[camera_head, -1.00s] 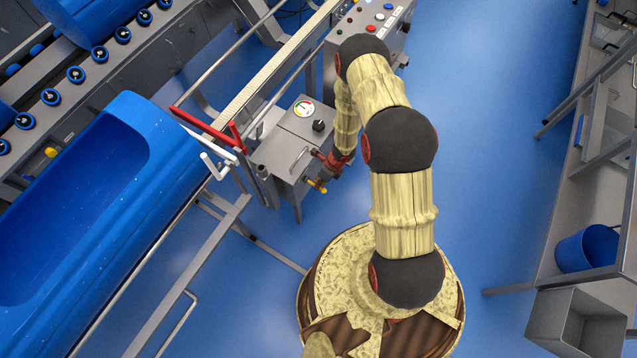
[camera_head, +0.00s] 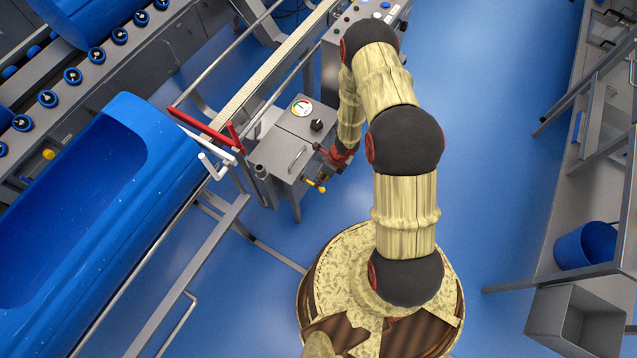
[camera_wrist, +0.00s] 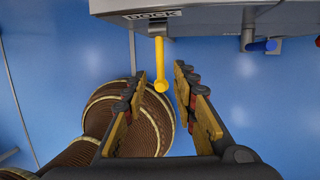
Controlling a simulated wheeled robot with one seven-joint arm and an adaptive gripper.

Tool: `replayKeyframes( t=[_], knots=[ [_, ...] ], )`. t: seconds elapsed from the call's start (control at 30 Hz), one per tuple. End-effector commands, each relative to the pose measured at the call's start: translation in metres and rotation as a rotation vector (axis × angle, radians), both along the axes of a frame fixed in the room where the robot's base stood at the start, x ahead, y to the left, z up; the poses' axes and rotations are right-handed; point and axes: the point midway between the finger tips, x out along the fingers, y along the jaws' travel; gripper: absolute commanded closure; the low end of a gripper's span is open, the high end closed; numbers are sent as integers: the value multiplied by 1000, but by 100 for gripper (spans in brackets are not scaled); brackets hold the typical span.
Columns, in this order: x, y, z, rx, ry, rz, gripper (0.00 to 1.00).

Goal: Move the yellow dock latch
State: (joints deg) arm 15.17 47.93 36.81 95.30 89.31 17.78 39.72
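The yellow dock latch (camera_wrist: 160,68) hangs from a bracket below the "DOCK" label on a grey metal box (camera_wrist: 215,12). In the wrist view its rounded end points toward me, between the two fingertips of my gripper (camera_wrist: 157,78). The fingers are open on either side, with visible gaps and no clear contact. In the head view the latch (camera_head: 316,186) shows as a small yellow piece at the box's lower front edge (camera_head: 283,165). My gripper (camera_head: 325,170) is close beside it there, partly hidden by my wrist.
A blue-handled valve (camera_wrist: 262,45) sticks out right of the latch. A red bar (camera_head: 205,130) and a white handle (camera_head: 215,165) stand left of the box, near a large blue tub (camera_head: 180,165). Blue floor (camera_head: 500,130) is open on the right.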

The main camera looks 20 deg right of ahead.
Motion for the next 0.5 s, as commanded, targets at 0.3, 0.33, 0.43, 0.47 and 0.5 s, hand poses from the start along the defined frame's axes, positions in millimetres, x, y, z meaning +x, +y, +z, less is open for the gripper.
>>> replayKeyframes(
  t=[0.3, 0.33, 0.43, 0.47, 0.5],
  knots=[
    [-4, -19, 59, -1, -1, 0, 72],
    [-5, -20, 62, -1, 0, -2, 72],
    [-6, -23, 71, 0, 1, -2, 72],
    [-7, -23, 73, 0, 2, -1, 72],
    [-7, -24, 74, 0, 3, -1, 72]
  ],
)
